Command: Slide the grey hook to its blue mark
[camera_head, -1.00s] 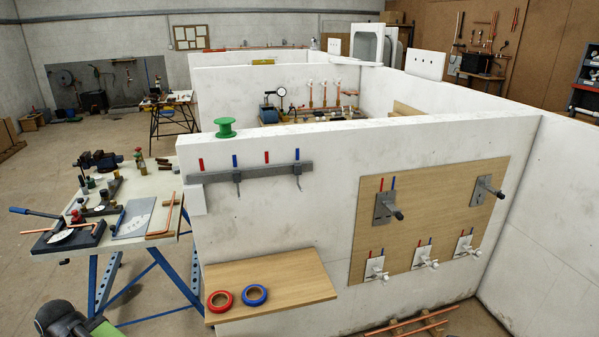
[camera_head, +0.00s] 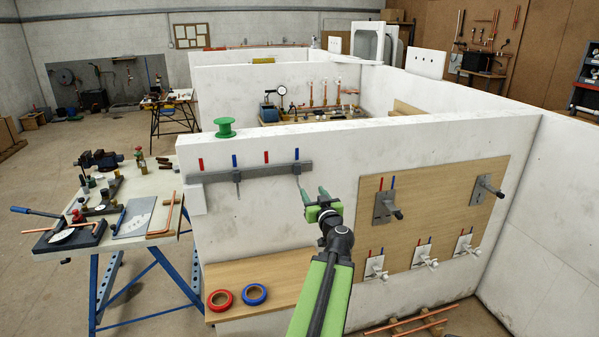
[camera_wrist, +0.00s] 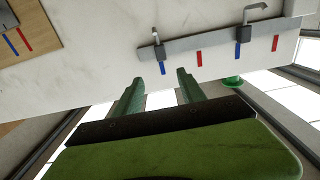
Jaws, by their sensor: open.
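A grey rail (camera_head: 265,173) runs along the white wall, with red and blue marks above it. Two grey hooks ride on it: the left hook (camera_head: 238,179) is in line with a blue mark (camera_head: 235,160), and the right hook (camera_head: 297,169) with another blue mark (camera_head: 296,154). My gripper (camera_head: 313,191) is open and empty, just in front of and below the right hook, partly covering it. The wrist view shows the rail upside down, with this hook (camera_wrist: 157,42) ahead of and between my fingertips (camera_wrist: 160,76), seemingly apart from them.
A wooden shelf (camera_head: 270,281) below holds red (camera_head: 220,299) and blue (camera_head: 254,294) tape rolls. A green spool (camera_head: 225,127) stands on the wall top. A wooden panel (camera_head: 440,215) with valves and levers is at right. A workbench (camera_head: 130,222) stands at left.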

